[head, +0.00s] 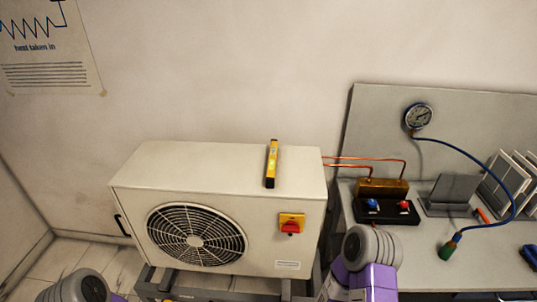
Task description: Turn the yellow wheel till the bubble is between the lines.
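A yellow spirit level (271,163) lies on top of the cream fan unit (240,165), near its right end. Its bubble and lines are too small to make out. The unit rests on a grey metal stand (213,284). Purple and grey parts of my two arms show at the bottom left and bottom centre right. Neither gripper's fingers are in view.
A yellow and red switch (291,224) is on the unit's front. Copper pipes (365,161) run right to a brass block (382,188) on the bench. A pressure gauge (418,116) with a blue hose (480,160) hangs on the backboard. A wall stands behind.

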